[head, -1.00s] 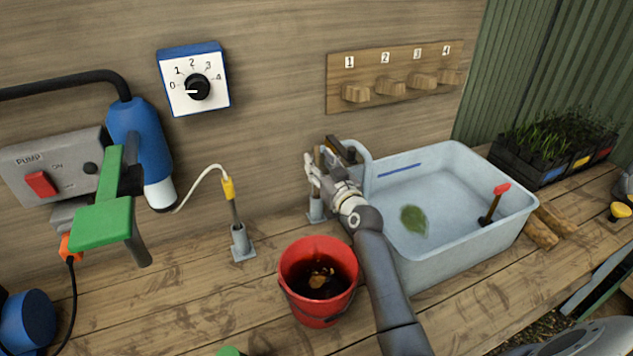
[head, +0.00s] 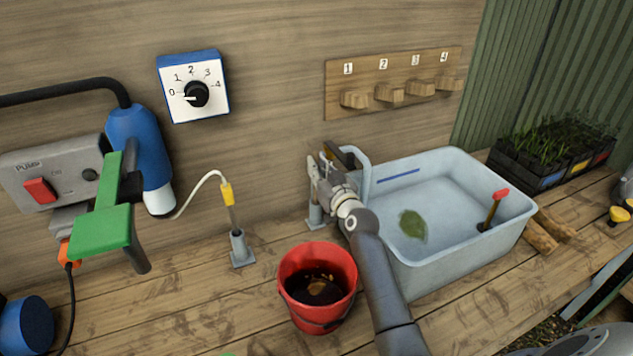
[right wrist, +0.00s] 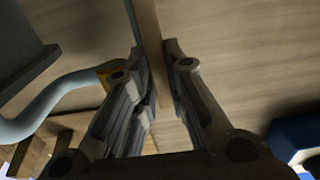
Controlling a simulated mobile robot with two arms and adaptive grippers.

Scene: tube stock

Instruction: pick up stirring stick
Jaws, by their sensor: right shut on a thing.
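The stirring stick is a thin, pale wooden stick (right wrist: 149,40) that runs up between the two fingers in the right wrist view. My right gripper (right wrist: 160,75) is shut on it. In the head view my right gripper (head: 317,173) is beside the back left corner of the water tub, just above a small grey holder (head: 315,215). The stick is mostly hidden there by my fingers, and I cannot tell whether its lower end is still in the holder. My left gripper is not in view.
A red bucket (head: 318,322) of dark liquid stands in front of the holder, left of my right forearm. The pale blue tub (head: 455,255) is to the right. A second grey holder (head: 241,250) with a yellow-tipped probe (head: 227,195) stands to the left.

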